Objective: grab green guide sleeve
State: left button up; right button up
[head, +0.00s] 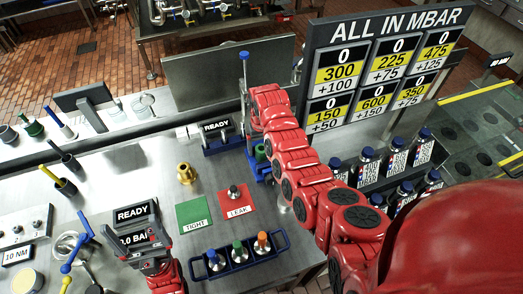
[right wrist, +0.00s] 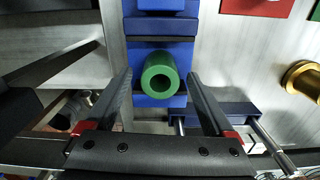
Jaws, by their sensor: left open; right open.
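The green guide sleeve (right wrist: 163,60) is a thick hollow cylinder seated on a blue stand (right wrist: 160,25) in the right wrist view, its open end facing the camera. In the head view the sleeve (head: 260,153) shows small beside my right arm. My right gripper (right wrist: 160,82) is open, with one dark finger on each side of the sleeve. The sleeve is between the fingers in the picture; no contact is visible. In the head view red arm links mostly hide this gripper. My left gripper (head: 150,262) is low at the left, open, away from the sleeve, its fingers hard to make out.
A brass sleeve (head: 186,173), a green TIGHT pad (head: 194,213) and a red LEAK pad (head: 236,205) lie on the metal bench. A blue tray (head: 249,262) with several fittings is in front.

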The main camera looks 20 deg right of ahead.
jog(key=shift+f, duration=0.25)
grip_shut()
dwell(0.4)
